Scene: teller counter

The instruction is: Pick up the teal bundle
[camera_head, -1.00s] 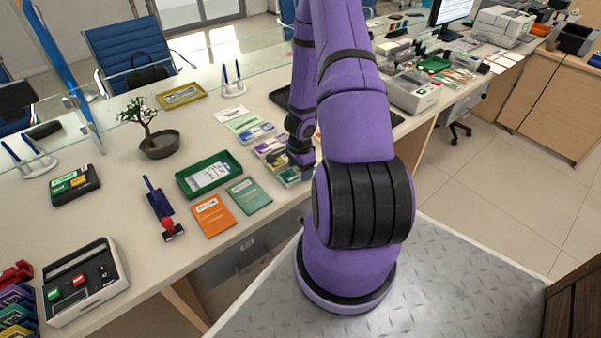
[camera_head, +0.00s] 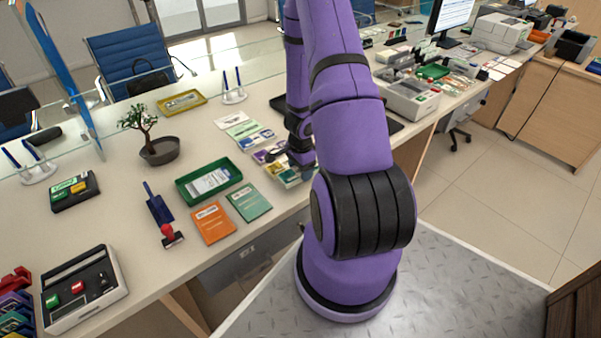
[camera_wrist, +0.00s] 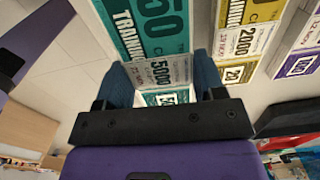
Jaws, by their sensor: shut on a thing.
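The teal bundle (camera_wrist: 150,28) is a stack of teal notes with a pale paper band marked 5000. In the wrist view it runs from the top edge down between my fingers, and its lower end shows below the band. My gripper (camera_wrist: 163,80) has its two blue fingers on either side of the banded middle and is shut on it. In the head view the teal bundle (camera_head: 289,178) shows small beside my gripper (camera_head: 303,168), partly hidden by my arm. I cannot tell how far it is off the counter.
A yellow bundle (camera_wrist: 236,42) and a purple bundle (camera_wrist: 299,63) lie to the right in the wrist view. A green tray (camera_head: 180,190), an orange booklet (camera_head: 213,223) and a green booklet (camera_head: 249,204) lie nearby. A glass screen runs along the counter behind.

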